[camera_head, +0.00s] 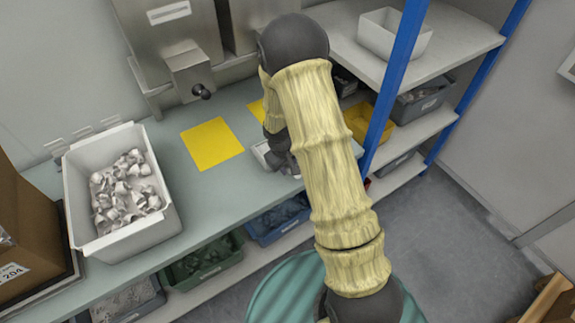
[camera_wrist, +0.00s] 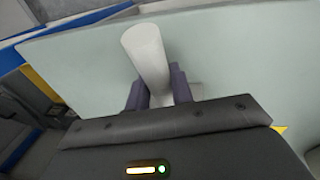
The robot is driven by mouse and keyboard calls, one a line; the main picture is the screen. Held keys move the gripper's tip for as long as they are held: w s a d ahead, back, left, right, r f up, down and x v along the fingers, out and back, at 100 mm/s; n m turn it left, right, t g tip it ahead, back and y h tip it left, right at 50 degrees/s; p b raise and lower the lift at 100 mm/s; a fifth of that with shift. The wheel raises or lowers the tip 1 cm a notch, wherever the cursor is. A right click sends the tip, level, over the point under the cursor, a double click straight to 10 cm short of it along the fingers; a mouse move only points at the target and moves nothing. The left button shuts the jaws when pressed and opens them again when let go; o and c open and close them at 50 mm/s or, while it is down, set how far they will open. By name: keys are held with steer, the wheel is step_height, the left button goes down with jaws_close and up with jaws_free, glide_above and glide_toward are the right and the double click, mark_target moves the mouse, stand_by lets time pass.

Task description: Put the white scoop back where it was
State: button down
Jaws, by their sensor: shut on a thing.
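The white scoop (camera_wrist: 147,52) shows in the wrist view as a pale rounded handle between the two dark fingers of my gripper (camera_wrist: 158,88). My gripper is shut on it. A paler piece beside the right finger may be the rest of the scoop; I cannot tell. In the head view my gripper (camera_head: 282,158) is low over the green bench (camera_head: 205,192), mostly hidden by my arm. A small whitish part shows at its left. Whether the scoop touches the bench cannot be told.
A white bin (camera_head: 75,205) of crumpled whitish pieces stands on the left of the bench. A blue post (camera_head: 398,75) and a shelf with an empty white tray (camera_head: 385,38) stand right.

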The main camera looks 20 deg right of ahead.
steer(key=shift+r, duration=0.1)
steer(key=c, duration=1.2)
jaws_free()
steer(key=shift+r, duration=0.3)
step_height(320, 180, up, 11)
steer(key=s+a, duration=0.1)
steer(key=shift+s+a, duration=0.25)
steer(key=shift+a, duration=0.15)
steer(key=shift+r, duration=0.1)
